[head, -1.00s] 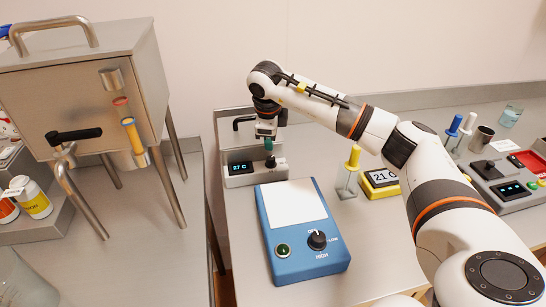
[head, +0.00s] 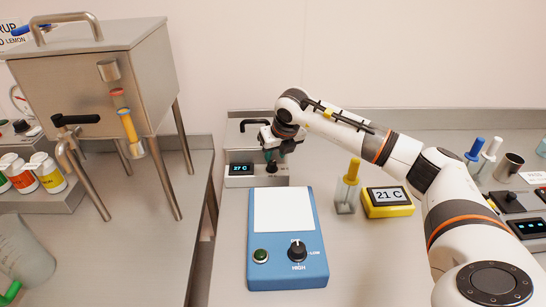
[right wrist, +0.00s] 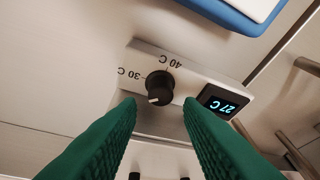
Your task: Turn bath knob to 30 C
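The bath's control box (head: 233,182) stands at the back left of the right-hand bench. Its display (head: 241,169) reads 27 C. In the right wrist view the box (right wrist: 192,79) shows upside down, with its black knob (right wrist: 161,84), 30 C and 40 C marks and the display (right wrist: 222,105). The knob's white pointer faces the lower side of that view, away from both marks. My right gripper (right wrist: 160,103) is open, its green fingers spread either side of the knob; contact cannot be told. In the head view the right gripper (head: 271,157) is over the box. My left gripper is not in view.
A blue device (head: 287,270) with a white plate and its own knob stands in front of the bath. To the right are a yellow-handled tool in a stand (head: 349,190) and a yellow 21 C display (head: 388,212). A steel hopper (head: 95,70) stands left.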

